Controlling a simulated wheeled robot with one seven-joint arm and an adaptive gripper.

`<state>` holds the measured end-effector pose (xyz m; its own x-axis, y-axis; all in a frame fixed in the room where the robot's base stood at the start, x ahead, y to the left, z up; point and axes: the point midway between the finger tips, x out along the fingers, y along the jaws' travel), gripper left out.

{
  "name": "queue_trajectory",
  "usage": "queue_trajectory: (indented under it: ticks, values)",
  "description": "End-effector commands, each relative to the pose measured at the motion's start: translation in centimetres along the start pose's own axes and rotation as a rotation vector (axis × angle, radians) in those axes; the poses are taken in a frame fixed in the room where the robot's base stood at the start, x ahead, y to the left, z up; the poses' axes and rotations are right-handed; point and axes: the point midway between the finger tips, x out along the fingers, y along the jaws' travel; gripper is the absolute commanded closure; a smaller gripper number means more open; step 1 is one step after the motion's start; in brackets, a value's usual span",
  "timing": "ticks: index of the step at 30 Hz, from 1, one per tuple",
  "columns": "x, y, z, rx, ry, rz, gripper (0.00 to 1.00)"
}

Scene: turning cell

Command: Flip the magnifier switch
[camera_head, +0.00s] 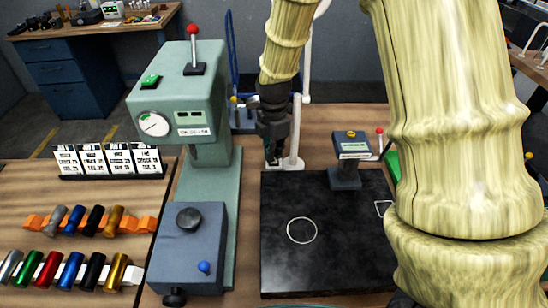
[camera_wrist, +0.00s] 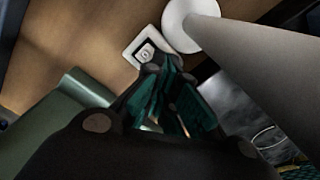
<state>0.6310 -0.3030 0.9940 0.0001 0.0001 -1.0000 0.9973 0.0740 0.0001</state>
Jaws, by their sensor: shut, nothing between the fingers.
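The magnifier's white post (camera_head: 296,130) rises from the wooden bench behind the black plate, with a pale foot (camera_head: 291,164). In the wrist view the post (camera_wrist: 250,65) crosses the right side, and its round base (camera_wrist: 180,24) is at the top. A small switch (camera_wrist: 146,54) on a square white plate (camera_wrist: 130,50) sits beside that base. My gripper (camera_head: 273,161) points down just left of the post. In the wrist view its fingertips (camera_wrist: 164,64) are shut and empty, close to the switch; I cannot tell whether they touch. My gripper hides the switch in the head view.
A green press-like machine (camera_head: 170,95) stands to the left. A black plate (camera_head: 325,250) lies in front, with a small gauge stand (camera_head: 346,178) on it. Sign cards (camera_head: 108,160) and coloured handles (camera_head: 70,270) are at the far left.

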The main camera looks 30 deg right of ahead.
Motion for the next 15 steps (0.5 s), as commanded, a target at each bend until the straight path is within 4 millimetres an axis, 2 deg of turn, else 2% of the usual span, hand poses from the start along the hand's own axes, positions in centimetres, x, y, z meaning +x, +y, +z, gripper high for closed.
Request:
queue_trajectory:
  ticks: [15]
  values:
    - [0.63, -0.01, -0.01, 0.001, 0.000, -0.001, 1.00]
